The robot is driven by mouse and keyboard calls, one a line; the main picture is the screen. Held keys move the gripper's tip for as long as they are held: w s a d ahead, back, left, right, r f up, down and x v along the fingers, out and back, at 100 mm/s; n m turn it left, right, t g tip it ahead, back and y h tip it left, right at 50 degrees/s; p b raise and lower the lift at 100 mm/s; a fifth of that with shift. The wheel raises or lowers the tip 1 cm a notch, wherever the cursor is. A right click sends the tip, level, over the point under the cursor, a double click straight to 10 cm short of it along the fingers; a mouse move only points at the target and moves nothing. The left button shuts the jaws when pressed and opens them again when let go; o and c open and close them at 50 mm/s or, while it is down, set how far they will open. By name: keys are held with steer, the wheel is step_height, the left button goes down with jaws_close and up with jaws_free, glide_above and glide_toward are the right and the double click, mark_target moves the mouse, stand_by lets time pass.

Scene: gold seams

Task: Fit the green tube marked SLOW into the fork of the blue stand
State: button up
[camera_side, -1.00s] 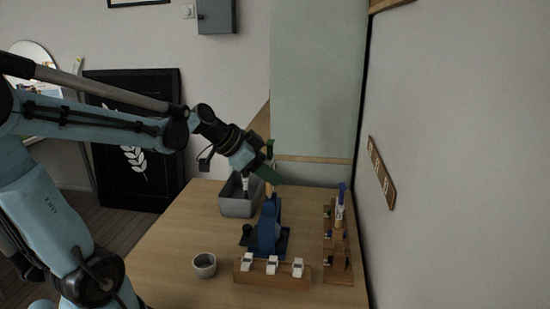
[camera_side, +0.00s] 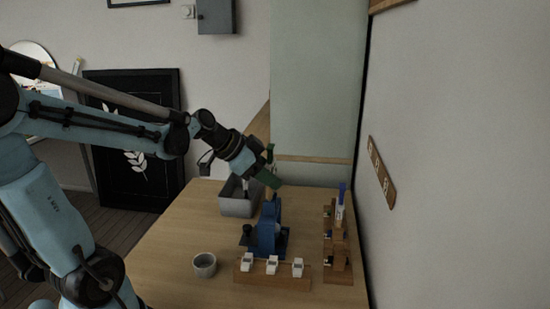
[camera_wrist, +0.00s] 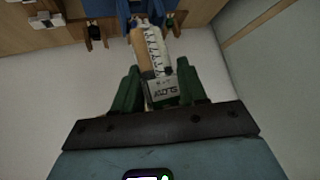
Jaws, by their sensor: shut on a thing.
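My gripper (camera_side: 268,178) has green fingers and is above the blue stand (camera_side: 268,232), tilted down toward it. In the wrist view my gripper (camera_wrist: 157,88) is shut on a tube (camera_wrist: 155,50). The tube has a white face with dark marks, a tan side and a grey label whose small upside-down letters look like SLOW. Green on the tube itself is hard to tell from the green fingers. The blue stand also shows at the top of the wrist view (camera_wrist: 124,12), beyond the tube's far end. I cannot tell whether tube and fork touch.
A grey bin (camera_side: 238,204) is behind the stand at left. A small grey cup (camera_side: 204,265) stands at front left. A wooden rack with white clips (camera_side: 271,266) is in front. A wooden rack (camera_side: 336,265) with a blue-topped tube (camera_side: 341,199) is at right, near the wall.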

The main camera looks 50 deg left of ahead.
steer(key=shift+f, duration=0.95)
stand_by(1.6)
steer(key=o, duration=1.3)
steer(key=shift+r, duration=0.1)
steer(key=v, duration=1.3)
stand_by(1.0)
steer(key=shift+s, duration=0.1)
steer(key=v, duration=0.7)
stand_by(0.4)
steer(key=shift+a, duration=0.1)
